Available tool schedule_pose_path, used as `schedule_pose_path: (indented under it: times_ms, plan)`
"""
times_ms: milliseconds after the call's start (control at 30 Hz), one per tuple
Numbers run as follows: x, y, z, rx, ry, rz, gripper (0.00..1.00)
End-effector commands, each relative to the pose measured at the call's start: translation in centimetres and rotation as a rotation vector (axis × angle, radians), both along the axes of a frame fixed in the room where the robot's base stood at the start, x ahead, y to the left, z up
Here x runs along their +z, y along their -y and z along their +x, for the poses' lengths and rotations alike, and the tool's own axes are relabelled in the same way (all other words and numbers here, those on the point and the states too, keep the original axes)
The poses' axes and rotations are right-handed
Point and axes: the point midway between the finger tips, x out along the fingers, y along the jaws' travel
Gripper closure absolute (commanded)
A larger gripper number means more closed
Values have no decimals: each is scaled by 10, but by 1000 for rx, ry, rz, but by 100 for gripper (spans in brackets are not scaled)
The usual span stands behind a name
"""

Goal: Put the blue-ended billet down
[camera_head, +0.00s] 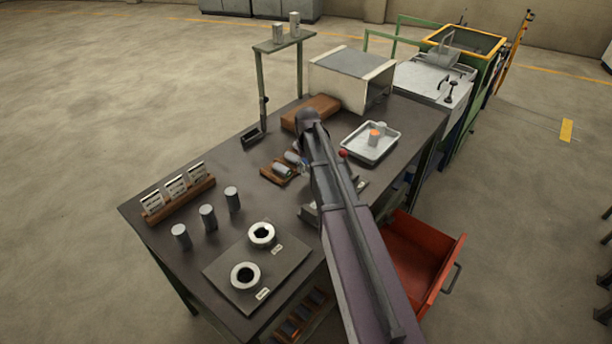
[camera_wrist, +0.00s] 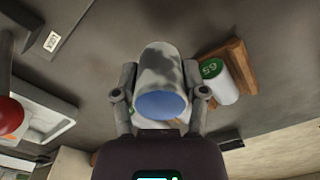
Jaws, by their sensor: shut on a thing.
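My gripper (camera_wrist: 160,92) is shut around a grey, blotchy billet with a blue end (camera_wrist: 162,105); the blue end faces the wrist camera. In the wrist view a green-ended billet (camera_wrist: 217,86) lies in a small wooden cradle (camera_wrist: 242,66) just right of the held one. In the head view this cradle (camera_head: 270,176) is on the dark bench (camera_head: 335,108), with a billet (camera_head: 283,171) in it. My arm partly hides my gripper there. I cannot tell whether the held billet touches anything beneath it.
A metal tray (camera_head: 352,150) holds an orange-topped piece (camera_head: 375,137). A brown block (camera_head: 318,106) and a pale box (camera_head: 350,80) stand behind. Three upright cylinders (camera_head: 208,217) and a plate with two rings (camera_head: 223,272) are front left. A red drawer (camera_head: 437,262) hangs open.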

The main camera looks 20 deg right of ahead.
Motion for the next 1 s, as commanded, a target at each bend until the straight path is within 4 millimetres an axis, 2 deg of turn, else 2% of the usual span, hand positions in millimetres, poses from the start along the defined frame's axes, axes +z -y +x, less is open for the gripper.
schedule_pose_path:
  times_ms: [533,1000]
  plan:
    - [-35,0,0,0,0,0,100]
    - [-37,0,0,0,0,0,100]
